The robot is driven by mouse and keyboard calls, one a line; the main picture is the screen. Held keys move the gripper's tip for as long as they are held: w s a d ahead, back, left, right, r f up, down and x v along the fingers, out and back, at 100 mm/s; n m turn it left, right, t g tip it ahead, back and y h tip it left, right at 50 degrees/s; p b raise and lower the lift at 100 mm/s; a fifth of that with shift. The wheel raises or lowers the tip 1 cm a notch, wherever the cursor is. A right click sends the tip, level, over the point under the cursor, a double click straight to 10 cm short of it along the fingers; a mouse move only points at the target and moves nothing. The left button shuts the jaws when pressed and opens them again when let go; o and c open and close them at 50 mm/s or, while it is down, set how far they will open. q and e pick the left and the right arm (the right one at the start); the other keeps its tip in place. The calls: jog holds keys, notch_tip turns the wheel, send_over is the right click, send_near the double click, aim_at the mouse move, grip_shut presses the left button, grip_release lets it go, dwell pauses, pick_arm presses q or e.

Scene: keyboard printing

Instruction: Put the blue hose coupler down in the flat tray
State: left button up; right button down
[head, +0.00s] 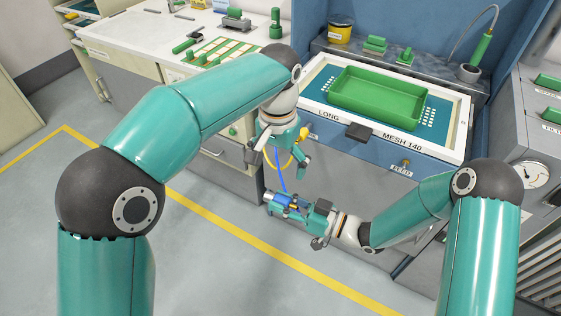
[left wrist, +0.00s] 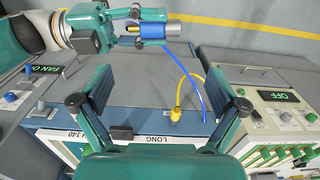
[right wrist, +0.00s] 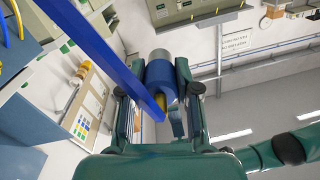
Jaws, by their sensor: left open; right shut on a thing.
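The blue hose coupler (head: 284,199) has a silver end and is clamped between the fingers of my right gripper (head: 290,203), in the air in front of the cabinets. It also shows in the left wrist view (left wrist: 153,31) and the right wrist view (right wrist: 160,77). A blue hose (left wrist: 187,80) trails from it. The flat tray (head: 378,96) is green, empty and rectangular. It rests on a white-framed screen, up and right of both grippers in the head view. My left gripper (head: 279,166) is open and empty, above the right one in the head view.
The white frame (head: 330,113) with MESH 140 lettering surrounds the tray. A yellow plug (left wrist: 177,114) and cable hang near my left gripper. A yellow tub (head: 341,32) and green blocks stand behind the tray. A pale workbench (head: 170,30) is at the left.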

aim_at(281, 196)
pick_arm(q)
jog(key=f, duration=1.1)
jog(key=shift+s+d+f, duration=0.1)
jog(key=shift+d+f, duration=0.2)
jog(key=shift+f, duration=0.1)
jog(key=shift+s, duration=0.1)
jog(key=c, duration=1.2)
jog(key=shift+d, duration=0.1)
jog(key=shift+c, duration=0.2)
pick_arm(e)
jog(key=c, duration=1)
grip_release()
jog(key=shift+a, duration=0.1)
jog(key=shift+o, duration=1.3)
